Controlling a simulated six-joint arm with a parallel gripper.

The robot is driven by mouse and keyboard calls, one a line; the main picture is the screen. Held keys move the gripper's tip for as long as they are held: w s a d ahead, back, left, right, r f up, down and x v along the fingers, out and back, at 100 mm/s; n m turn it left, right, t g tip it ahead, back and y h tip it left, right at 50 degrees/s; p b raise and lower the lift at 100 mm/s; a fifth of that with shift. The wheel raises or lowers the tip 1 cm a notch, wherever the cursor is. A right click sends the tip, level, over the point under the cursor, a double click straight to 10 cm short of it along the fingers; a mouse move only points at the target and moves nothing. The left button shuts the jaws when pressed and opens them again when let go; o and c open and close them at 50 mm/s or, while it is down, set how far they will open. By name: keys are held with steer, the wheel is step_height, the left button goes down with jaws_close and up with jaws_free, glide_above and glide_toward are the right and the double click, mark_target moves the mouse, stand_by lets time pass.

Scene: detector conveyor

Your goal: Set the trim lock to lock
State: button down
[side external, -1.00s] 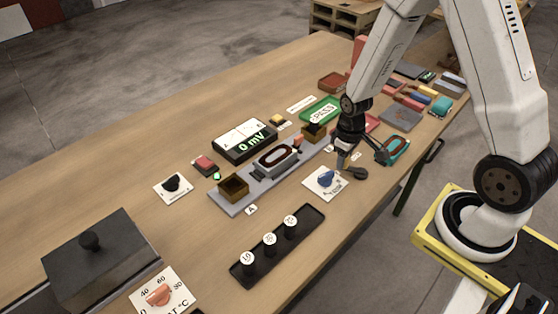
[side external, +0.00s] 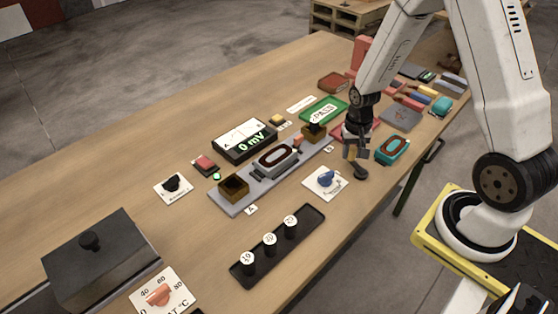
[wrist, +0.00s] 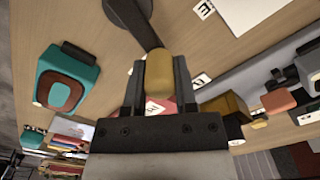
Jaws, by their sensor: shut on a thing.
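A dark lever (side external: 360,173) with a round base stands near the table's front edge, right of the blue knob. Its dark arm (wrist: 134,20) and yellow-brown grip (wrist: 158,73) show in the wrist view. My gripper (side external: 354,152) is shut on the grip, with one finger on each side of it (wrist: 157,85). In the side view the gripper partly hides the grip. A small lettered tag (wrist: 204,8) lies beside the lever in the wrist view; I cannot tell which control is marked as the trim lock.
A blue knob on a white plate (side external: 311,185) sits left of the lever. A teal block with a dark ring (side external: 392,149) lies right of it. The grey rail (side external: 222,204) with a detector and brown boxes lies behind. A black tray (side external: 262,262) holds round weights in front.

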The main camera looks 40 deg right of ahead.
steer(key=shift+s+d+m, duration=0.15)
steer(key=shift+d+m, duration=0.1)
steer(key=shift+m, duration=0.35)
steer(key=shift+s+d+m, duration=0.15)
steer(key=shift+d+m, duration=0.05)
steer(key=shift+m, duration=0.4)
steer(key=shift+c, duration=2)
jaws_free()
steer(key=shift+r, duration=0.1)
steer(key=shift+r, duration=3.8)
steer(key=s+a+r+n+t, duration=0.1)
steer(key=s+a+r+n, duration=0.1)
steer(key=a+n, duration=0.3)
steer(key=s+a+r+n+t, duration=0.1)
steer(key=a+r+n, duration=0.2)
steer(key=a+n, duration=0.2)
steer(key=shift+s+a+n+t, duration=0.3)
steer(key=shift+s+a, duration=0.05)
steer(key=shift+a, duration=1.2)
